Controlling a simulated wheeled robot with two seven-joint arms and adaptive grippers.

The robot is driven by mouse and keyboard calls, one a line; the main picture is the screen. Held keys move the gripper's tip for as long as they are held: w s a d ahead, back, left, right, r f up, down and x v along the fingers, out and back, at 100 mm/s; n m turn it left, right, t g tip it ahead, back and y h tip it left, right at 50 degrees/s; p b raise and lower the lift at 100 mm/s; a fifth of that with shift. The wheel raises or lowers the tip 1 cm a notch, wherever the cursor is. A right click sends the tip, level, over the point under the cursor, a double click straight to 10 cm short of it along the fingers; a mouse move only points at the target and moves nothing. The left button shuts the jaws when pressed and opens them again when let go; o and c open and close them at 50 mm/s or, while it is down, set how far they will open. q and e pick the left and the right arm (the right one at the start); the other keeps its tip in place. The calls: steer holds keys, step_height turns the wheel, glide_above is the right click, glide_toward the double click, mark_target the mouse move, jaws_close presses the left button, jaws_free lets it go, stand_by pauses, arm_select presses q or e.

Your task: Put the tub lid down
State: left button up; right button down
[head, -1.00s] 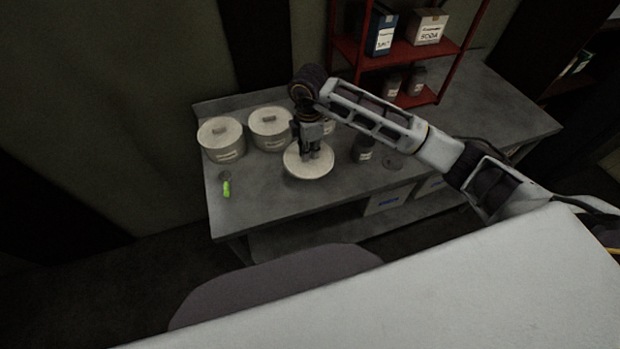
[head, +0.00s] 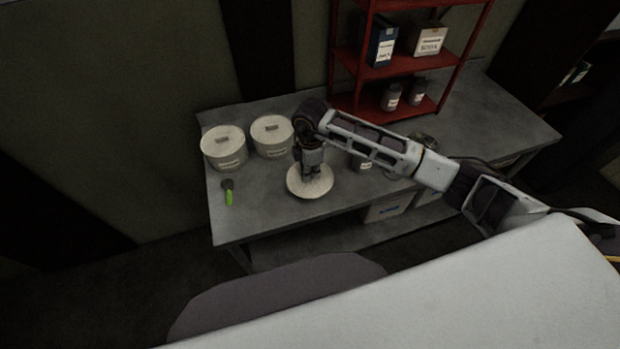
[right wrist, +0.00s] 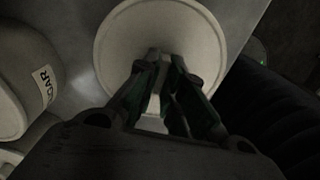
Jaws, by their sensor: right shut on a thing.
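The tub lid (head: 297,187) is a round, cream disc near the front edge of the grey table. My right gripper (head: 311,176) points down over it and is shut on its handle. In the right wrist view the lid (right wrist: 118,45) fills the upper middle, with the gripper fingertips (right wrist: 163,55) meeting at its centre. The fingers hide the handle. I cannot tell whether the lid touches the table. My left gripper is not in view.
Two lidded cream tubs (head: 224,160) (head: 271,148) stand behind and left of the lid. A green-handled tool (head: 229,196) lies at the table's left. A red shelf (head: 402,115) with boxes and jars stands at the back.

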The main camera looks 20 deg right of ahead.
steer(key=shift+f, duration=0.1)
steer(key=shift+f+p, duration=0.3)
steer(key=shift+f, duration=1.55)
steer(key=shift+f, duration=0.15)
steer(key=c, duration=1.5)
jaws_free()
steer(key=shift+r, duration=0.3)
step_height(320, 180, up, 12)
steer(key=shift+f+b, duration=0.15)
steer(key=shift+b, duration=0.85)
